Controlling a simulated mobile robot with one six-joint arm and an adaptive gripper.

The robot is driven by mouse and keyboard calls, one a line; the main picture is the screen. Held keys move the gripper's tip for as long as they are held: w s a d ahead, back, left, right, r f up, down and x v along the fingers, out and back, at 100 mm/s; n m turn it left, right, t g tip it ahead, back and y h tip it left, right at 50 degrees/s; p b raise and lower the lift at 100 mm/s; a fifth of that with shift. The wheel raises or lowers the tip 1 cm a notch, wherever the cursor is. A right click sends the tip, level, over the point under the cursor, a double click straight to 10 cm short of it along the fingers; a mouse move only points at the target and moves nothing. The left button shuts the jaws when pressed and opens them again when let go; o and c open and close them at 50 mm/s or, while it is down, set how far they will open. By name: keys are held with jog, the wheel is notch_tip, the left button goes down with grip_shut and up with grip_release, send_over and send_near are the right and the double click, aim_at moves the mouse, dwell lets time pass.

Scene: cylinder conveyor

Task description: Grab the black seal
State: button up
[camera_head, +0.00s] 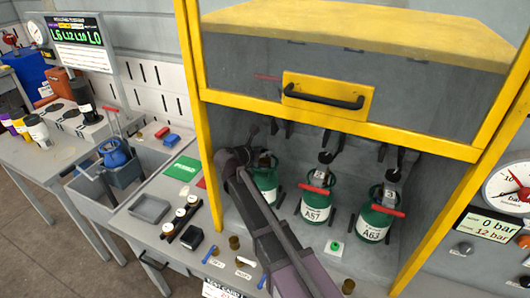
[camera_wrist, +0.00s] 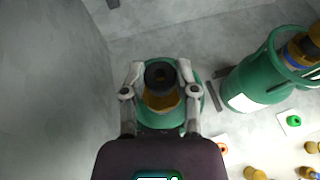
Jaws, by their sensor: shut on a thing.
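A black seal (camera_wrist: 160,75), a dark ring with a hole, sits between my fingertips in the wrist view. My gripper (camera_wrist: 160,70) is shut on it, with one finger on each side. Directly under the seal is a brass valve (camera_wrist: 161,101) on top of a green cylinder (camera_wrist: 150,122). I cannot tell whether the seal still touches the valve. In the head view my gripper (camera_head: 262,157) is at the top of the leftmost green cylinder (camera_head: 266,182), and the seal cannot be made out there.
Two more green cylinders, A57 (camera_head: 315,206) and A63 (camera_head: 371,225), stand to the right with red handles. A raised yellow-framed door (camera_head: 330,95) hangs above. A green ring (camera_head: 335,247) lies on a white card. Brass fittings (camera_head: 234,242) stand along the front. Grey walls are close on the left.

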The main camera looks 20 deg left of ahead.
jog(key=shift+r+p, duration=0.4)
jog(key=shift+r, duration=0.35)
jog(key=s+a+r+p, duration=0.1)
jog(key=s, duration=1.5)
